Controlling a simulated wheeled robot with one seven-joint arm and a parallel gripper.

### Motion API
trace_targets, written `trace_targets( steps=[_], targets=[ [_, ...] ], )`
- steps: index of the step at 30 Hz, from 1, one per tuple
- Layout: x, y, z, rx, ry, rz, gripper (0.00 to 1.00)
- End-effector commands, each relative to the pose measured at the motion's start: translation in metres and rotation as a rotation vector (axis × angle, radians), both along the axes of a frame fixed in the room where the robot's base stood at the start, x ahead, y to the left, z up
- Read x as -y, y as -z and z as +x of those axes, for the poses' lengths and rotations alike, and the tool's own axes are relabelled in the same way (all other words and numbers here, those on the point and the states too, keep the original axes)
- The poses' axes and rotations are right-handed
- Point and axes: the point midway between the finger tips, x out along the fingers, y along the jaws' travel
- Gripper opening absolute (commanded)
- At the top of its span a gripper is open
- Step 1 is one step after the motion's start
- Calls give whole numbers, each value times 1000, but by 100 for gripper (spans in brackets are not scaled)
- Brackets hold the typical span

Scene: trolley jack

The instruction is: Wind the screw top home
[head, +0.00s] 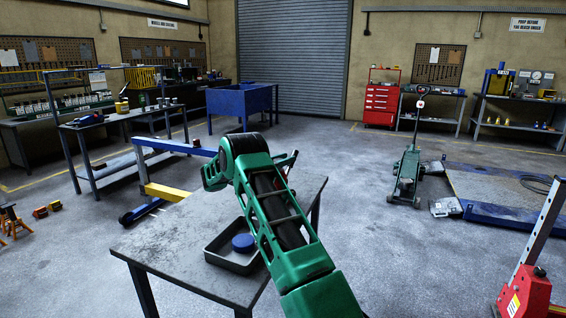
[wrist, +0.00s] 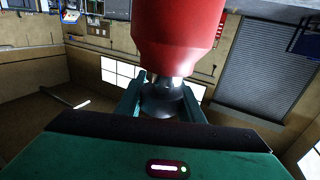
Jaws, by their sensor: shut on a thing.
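In the wrist view a large red body (wrist: 178,30) fills the top middle and narrows to a short shiny metal neck. Beyond the neck is a dark rounded top (wrist: 162,100), which I take as the screw top. My gripper (wrist: 160,92) has its two green fingers on either side of this dark top and is shut on it. The wrist view appears upside down, so the red body is below the top. How far the top is wound in, I cannot tell.
A green trolley jack (head: 408,172) stands on the floor to the right. Open floor lies beyond the table.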

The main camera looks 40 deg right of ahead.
Motion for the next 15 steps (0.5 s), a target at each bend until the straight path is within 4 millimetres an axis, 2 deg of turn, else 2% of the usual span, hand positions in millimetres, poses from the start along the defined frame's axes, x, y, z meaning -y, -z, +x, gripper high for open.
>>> trace_targets(
  steps=[9, 10, 12, 15],
  targets=[
    [1, -3, -1, 3, 2, -5, 12],
    [1, -3, -1, 3, 2, -5, 39],
    [1, -3, -1, 3, 2, -5, 53],
    [0, -2, 0, 2, 1, -3, 53]
  ],
)
